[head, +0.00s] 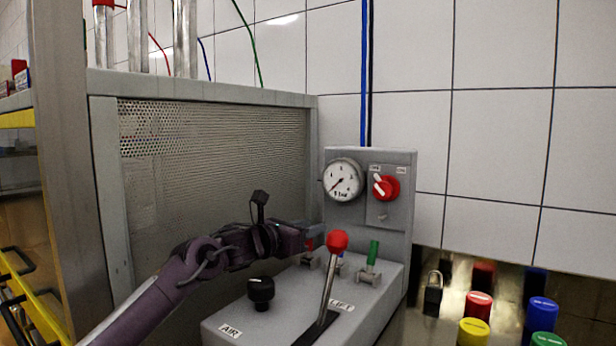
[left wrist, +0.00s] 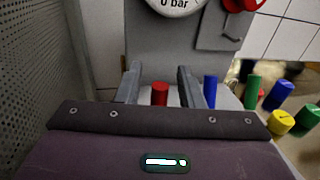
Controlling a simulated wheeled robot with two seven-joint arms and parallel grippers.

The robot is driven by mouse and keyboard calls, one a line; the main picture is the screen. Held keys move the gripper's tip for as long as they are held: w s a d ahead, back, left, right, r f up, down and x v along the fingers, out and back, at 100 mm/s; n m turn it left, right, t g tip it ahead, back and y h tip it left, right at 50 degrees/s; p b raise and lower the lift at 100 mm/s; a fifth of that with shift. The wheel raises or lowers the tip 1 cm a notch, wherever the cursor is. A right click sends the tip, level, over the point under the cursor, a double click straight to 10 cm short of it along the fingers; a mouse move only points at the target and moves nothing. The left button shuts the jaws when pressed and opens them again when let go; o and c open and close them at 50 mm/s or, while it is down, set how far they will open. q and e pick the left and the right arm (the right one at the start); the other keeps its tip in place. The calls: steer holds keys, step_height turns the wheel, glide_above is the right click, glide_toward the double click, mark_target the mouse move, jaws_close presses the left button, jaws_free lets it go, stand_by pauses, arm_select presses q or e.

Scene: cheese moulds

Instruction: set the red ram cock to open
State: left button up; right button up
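The red ram cock (head: 309,245) stands on the grey control box, leftmost of three coloured cocks, partly hidden by my left gripper in the head view. In the left wrist view the red cock (left wrist: 160,94) shows as a short upright handle between the two fingers. My left gripper (head: 312,231) is open, with a visible gap on each side of the red handle in the left wrist view (left wrist: 159,84). I cannot tell the exact depth between fingertips and handle. My right gripper is not in view.
The blue cock (left wrist: 210,91) stands just right of the right finger. The green cock (head: 373,253) is further right. A red-knobbed lever (head: 329,275) and black knob (head: 261,292) stand in front. The gauge (head: 342,180) and red switch (head: 386,188) are on the panel behind.

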arm_select(q)
step_height(320, 180, up, 18)
steer(key=p, duration=0.3)
steer(key=shift+f, duration=0.25)
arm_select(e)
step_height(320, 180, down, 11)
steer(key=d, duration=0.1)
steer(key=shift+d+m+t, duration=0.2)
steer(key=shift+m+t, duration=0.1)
